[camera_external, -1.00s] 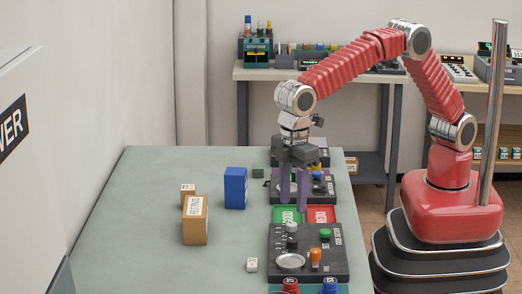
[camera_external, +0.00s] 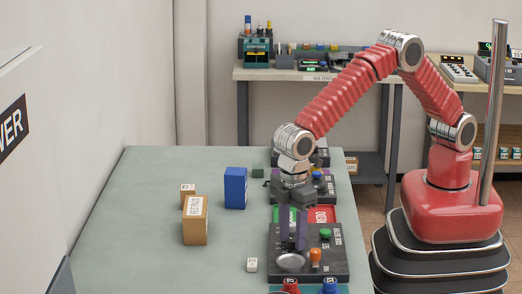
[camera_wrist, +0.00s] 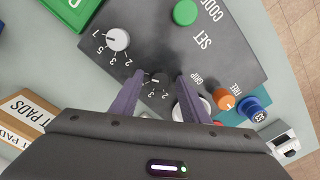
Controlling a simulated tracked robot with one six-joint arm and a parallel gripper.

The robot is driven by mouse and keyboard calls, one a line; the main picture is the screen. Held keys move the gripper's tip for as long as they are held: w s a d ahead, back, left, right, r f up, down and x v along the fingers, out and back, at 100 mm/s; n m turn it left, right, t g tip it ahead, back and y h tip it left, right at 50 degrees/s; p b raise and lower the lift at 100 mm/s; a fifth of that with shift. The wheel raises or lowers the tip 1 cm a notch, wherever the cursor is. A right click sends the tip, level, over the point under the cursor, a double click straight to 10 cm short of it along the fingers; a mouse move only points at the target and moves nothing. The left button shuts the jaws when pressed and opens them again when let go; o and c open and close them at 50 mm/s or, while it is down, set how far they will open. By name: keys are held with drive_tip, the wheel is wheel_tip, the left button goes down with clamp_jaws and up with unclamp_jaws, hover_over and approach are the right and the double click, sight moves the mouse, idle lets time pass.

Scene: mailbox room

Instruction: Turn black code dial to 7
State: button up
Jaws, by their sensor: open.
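The black code dial (camera_wrist: 158,80) is a small dark knob with white numbers around it, on a dark control panel (camera_wrist: 215,60). In the wrist view it lies between the two purple fingers of my gripper (camera_wrist: 160,75), which is open. Contact with the dial and the height above it cannot be told. A light grey dial (camera_wrist: 118,40) with its own numbers is beside it. In the external view my gripper (camera_external: 293,228) points down over the left part of the panel (camera_external: 335,265). Its fingers hide the black dial there. The dial's exact setting is too small to read.
A green button (camera_wrist: 185,12), an orange knob (camera_wrist: 223,102) and a round metal dish (camera_external: 290,262) are on the panel. A red pad (camera_external: 321,214) lies behind it. Boxes, one blue (camera_external: 235,188), stand at left. The table's left front is mostly clear.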

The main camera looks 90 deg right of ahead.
drive_tip(key=shift+c, duration=0.7)
drive_tip(key=c, duration=0.9)
drive_tip(key=shift+n, duration=0.6)
drive_tip(key=o, duration=1)
drive_tip(key=shift+o, duration=0.2)
